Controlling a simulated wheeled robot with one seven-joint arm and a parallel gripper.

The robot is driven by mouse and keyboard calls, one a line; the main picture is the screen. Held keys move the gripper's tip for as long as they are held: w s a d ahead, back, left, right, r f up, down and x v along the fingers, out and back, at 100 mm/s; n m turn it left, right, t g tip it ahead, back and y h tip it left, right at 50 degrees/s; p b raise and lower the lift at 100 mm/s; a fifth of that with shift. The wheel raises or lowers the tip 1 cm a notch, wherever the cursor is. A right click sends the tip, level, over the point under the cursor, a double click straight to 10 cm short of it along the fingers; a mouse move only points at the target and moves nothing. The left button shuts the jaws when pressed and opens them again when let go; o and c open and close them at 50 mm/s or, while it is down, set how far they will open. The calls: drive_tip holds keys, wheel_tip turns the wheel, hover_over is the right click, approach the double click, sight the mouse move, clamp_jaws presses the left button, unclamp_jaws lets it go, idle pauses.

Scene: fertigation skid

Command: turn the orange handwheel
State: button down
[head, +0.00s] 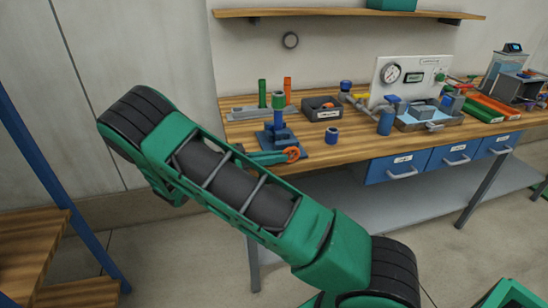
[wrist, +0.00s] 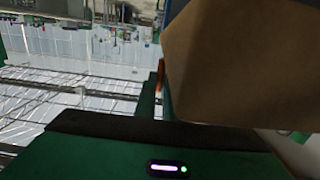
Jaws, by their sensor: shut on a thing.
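The orange handwheel (head: 292,154) is at the front left edge of the bench, low on the blue valve stand (head: 278,132). My gripper (head: 282,156) reaches it from the left, its green finger lying against the wheel, and it is shut on the wheel. My forearm hides the wrist behind it. In the wrist view, a thin orange strip, likely the wheel seen edge-on (wrist: 161,75), shows beside a green finger. The grip itself is mostly hidden there.
The wooden bench (head: 240,132) carries a dark bin (head: 322,110), a blue cylinder (head: 332,135) and a gauge panel (head: 412,78). A tan surface (wrist: 245,65) fills the wrist view's right side very closely. A blue-legged rack (head: 62,220) stands left.

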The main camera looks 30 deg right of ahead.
drive_tip(key=shift+w+a+f, duration=0.1)
drive_tip(key=shift+w+f, duration=0.05)
drive_tip(key=shift+w, duration=0.05)
drive_tip(key=c, duration=1.8)
unclamp_jaws()
drive_tip(key=shift+w, duration=0.1)
drive_tip(key=shift+c, duration=0.2)
drive_tip(key=shift+s, duration=0.2)
drive_tip(key=v, duration=1)
drive_tip(key=shift+w+a, duration=0.25)
drive_tip(key=shift+a, duration=0.1)
